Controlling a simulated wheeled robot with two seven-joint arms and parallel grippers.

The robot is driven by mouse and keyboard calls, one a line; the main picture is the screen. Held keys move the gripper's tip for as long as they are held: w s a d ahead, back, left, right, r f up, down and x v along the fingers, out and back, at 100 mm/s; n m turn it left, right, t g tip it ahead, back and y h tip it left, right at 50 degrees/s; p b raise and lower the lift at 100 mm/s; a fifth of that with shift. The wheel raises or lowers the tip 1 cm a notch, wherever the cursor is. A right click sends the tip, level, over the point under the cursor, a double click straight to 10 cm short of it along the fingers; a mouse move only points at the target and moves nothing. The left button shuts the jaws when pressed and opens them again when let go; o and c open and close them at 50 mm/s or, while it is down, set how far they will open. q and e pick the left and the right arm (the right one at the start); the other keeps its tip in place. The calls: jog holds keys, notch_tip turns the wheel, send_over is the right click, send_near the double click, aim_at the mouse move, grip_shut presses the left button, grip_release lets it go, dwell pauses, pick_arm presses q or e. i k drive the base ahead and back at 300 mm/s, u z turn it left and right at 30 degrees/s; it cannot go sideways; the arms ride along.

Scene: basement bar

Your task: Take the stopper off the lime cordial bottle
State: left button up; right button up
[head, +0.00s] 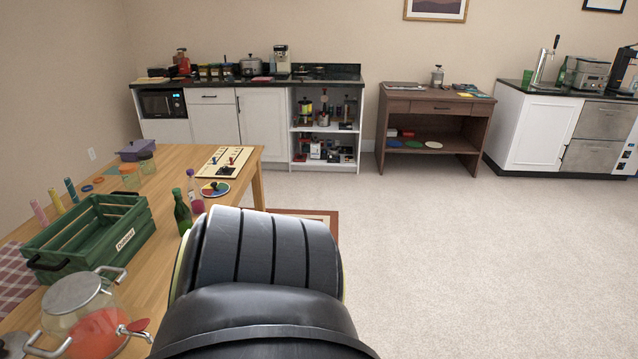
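A green bottle (182,211) stands upright near the right edge of the wooden table, partly hidden by a dark link of my own arm. It may be the lime cordial bottle, but no label is readable. Its top is small, and I cannot make out a stopper. A second bottle (195,194) with a purple top and pinkish-red contents stands just behind it. Neither of my grippers is in view. The large dark arm link covers the lower middle of the picture and hides part of the table's right edge.
The carpet (460,260) to the right is clear. Cabinets and a brown desk (435,106) line the back wall.

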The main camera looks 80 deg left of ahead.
aim_at(182, 214)
jog(key=u, duration=1.45)
jog(key=i, duration=2.4)
jog(key=u, duration=3.55)
jog(key=i, duration=1)
jog(key=z, duration=0.05)
